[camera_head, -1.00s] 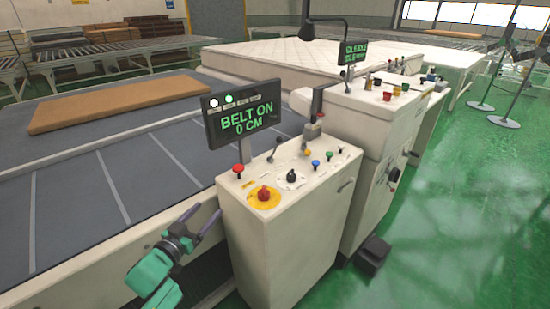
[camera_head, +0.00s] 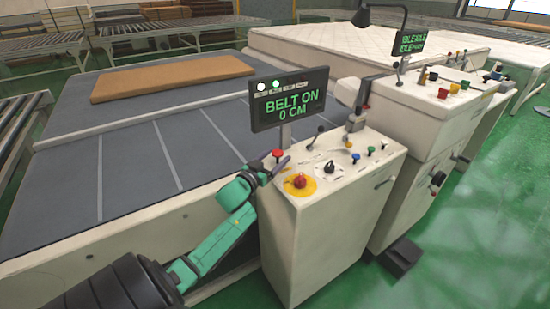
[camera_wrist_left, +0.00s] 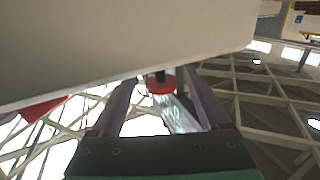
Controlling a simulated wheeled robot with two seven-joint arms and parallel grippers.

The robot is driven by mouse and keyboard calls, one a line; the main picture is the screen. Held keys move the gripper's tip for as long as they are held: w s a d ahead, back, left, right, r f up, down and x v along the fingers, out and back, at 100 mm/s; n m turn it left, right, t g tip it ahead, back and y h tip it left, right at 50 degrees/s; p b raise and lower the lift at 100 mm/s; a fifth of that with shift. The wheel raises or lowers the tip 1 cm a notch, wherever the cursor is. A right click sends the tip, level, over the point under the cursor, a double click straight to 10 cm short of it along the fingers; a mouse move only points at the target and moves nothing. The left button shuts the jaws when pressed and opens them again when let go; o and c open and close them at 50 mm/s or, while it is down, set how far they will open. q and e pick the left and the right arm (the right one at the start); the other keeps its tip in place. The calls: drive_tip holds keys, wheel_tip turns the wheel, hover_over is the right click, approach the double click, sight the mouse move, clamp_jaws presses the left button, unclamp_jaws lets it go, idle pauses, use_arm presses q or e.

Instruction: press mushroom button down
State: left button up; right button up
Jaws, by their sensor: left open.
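A red mushroom button (camera_head: 277,154) stands up on a short stem at the near left corner of the console top (camera_head: 340,150). A larger red knob (camera_head: 300,181) sits on a yellow disc nearer the front. My left gripper (camera_head: 276,167) is at the console's left edge, close to the mushroom button. In the left wrist view, the red button head (camera_wrist_left: 160,86) on its dark stem shows between the two spread fingers, beyond them or level with their tips; contact cannot be told. The jaws are open. My right gripper is not in view.
A screen reading "BELT ON 0 CM" (camera_head: 290,99) stands on a post just behind the button. Levers and coloured buttons cover the console. A grey belt (camera_head: 120,170) with a brown slab (camera_head: 172,78) lies left; a white mattress (camera_head: 330,45) lies behind.

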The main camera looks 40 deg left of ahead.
use_arm(q)
clamp_jaws()
drive_tip(key=shift+f, duration=0.15)
idle(1.2)
